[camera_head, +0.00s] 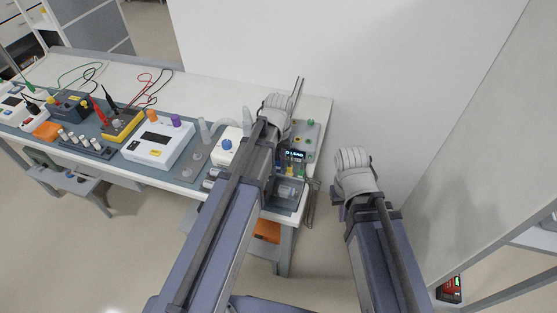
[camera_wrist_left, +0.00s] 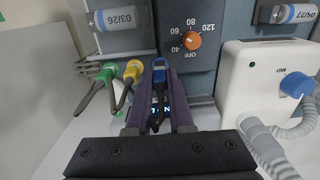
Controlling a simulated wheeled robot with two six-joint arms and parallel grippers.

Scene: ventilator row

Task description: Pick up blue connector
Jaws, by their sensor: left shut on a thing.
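The blue connector (camera_wrist_left: 159,72) is between the purple fingers of my left gripper (camera_wrist_left: 160,88) in the left wrist view. The gripper is shut on it, and a dark cable hangs from it. Whether the connector is still seated in something behind it cannot be told. In the head view the left arm reaches over the right end of the bench, and its fingers are hidden behind the arm. My right gripper (camera_head: 338,206) is off the bench's right end, only partly visible, and its jaws cannot be made out.
A yellow connector (camera_wrist_left: 132,70) and a green connector (camera_wrist_left: 106,74) with cables sit just left of the blue one. A white unit with a blue knob (camera_wrist_left: 297,86) and a ribbed hose (camera_wrist_left: 270,150) stand at right. An orange dial (camera_wrist_left: 193,40) is behind. The white wall is close.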

